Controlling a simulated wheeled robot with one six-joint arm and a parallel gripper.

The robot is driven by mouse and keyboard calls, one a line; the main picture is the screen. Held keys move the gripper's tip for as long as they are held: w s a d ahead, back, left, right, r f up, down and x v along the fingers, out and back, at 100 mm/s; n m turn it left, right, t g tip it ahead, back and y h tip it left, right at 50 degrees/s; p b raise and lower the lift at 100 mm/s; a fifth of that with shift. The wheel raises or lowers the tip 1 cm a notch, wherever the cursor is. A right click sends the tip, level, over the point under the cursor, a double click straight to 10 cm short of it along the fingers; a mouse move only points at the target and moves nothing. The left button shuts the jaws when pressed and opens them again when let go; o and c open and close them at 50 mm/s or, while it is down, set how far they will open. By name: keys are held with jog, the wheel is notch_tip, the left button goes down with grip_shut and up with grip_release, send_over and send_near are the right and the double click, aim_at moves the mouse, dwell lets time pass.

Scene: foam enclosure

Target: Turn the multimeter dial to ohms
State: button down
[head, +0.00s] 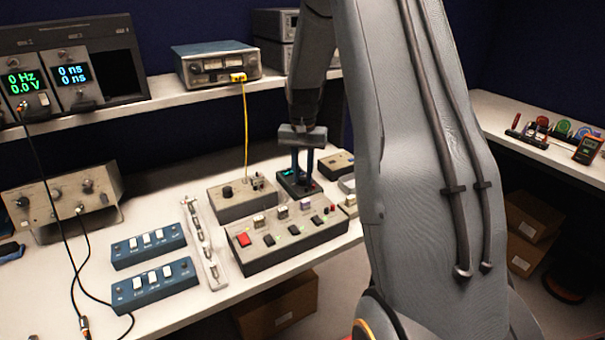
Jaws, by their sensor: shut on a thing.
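A small dark device with a teal display (287,174), which looks like the multimeter, lies on the bench behind the grey switch box. My gripper (303,183) points straight down over it, with both fingers reaching its top face. The fingers are close together and shut on what appears to be its dial. The dial and its markings are hidden by the fingers or too small to read, so its setting cannot be told.
A grey box with a red button (290,243) stands just in front. A grey box with a knob (240,200) and yellow cable (245,130) is at the left. A shelf (170,92) runs behind. A red-orange handheld meter (588,150) lies on the right bench.

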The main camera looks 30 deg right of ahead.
aim_at(302, 178)
jog(key=shift+m, duration=0.5)
jog(key=c, duration=1.5)
grip_release()
jog(key=shift+r, duration=0.1)
notch_tip(302, 178, up, 8)
jog(key=shift+f+b, duration=0.15)
jog(key=shift+b, duration=0.85)
jog(key=shift+a, duration=0.1)
